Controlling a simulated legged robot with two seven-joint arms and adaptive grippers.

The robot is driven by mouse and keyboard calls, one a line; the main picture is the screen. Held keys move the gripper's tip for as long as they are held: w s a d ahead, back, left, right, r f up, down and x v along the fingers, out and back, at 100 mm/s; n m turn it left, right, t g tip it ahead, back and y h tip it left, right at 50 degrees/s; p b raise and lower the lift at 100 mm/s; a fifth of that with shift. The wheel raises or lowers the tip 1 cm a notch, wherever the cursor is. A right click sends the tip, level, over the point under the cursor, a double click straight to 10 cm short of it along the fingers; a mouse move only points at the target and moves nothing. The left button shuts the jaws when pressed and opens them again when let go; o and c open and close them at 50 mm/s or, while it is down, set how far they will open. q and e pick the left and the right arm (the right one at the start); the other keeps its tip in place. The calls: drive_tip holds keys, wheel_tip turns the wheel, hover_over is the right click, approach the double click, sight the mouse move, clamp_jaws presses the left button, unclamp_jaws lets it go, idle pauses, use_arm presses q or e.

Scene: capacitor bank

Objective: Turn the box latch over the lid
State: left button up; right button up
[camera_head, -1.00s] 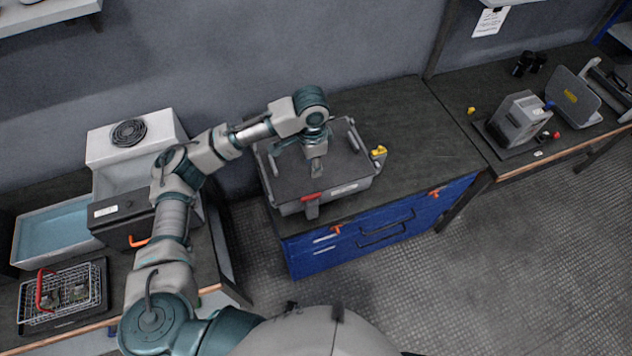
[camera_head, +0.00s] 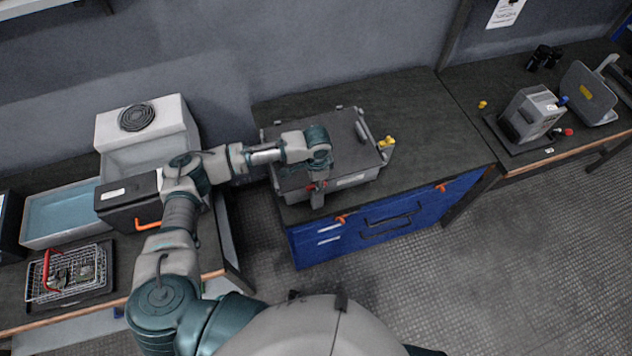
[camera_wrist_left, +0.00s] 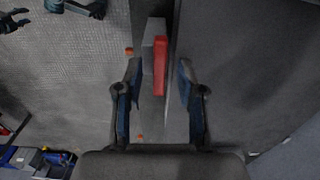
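The grey box (camera_head: 352,180) with a dark lid (camera_head: 342,128) stands on the bench. A latch with a red part (camera_head: 318,186) is on its front side. In the left wrist view, the red latch part (camera_wrist_left: 160,66) and its grey base lie between the fingers of my left gripper (camera_wrist_left: 160,78), with gaps visible on both sides. My left gripper is open, and in the head view (camera_head: 318,172) it is just above the latch at the box's front edge, its fingers mostly hidden by the wrist. A yellow latch (camera_head: 386,142) is at the box's right side. My right gripper is not recognisable.
The bench (camera_head: 430,135) has bare top right of the box and blue drawers (camera_head: 365,230) below. At left are a black case (camera_head: 125,203) with an orange handle, a blue-lined tray (camera_head: 62,217) and a wire basket (camera_head: 68,272). A grey device (camera_head: 530,115) stands at far right.

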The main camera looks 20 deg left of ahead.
use_arm(q)
drive_tip(key=shift+d+f, duration=0.1)
drive_tip(key=shift+d, duration=0.15)
use_arm(e)
drive_tip(key=shift+d+f, duration=0.1)
drive_tip(key=shift+d, duration=0.2)
use_arm(q)
drive_tip(key=shift+a, duration=0.3)
clamp_jaws()
drive_tip(key=shift+a, duration=0.1)
use_arm(e)
drive_tip(key=shift+a, duration=0.1)
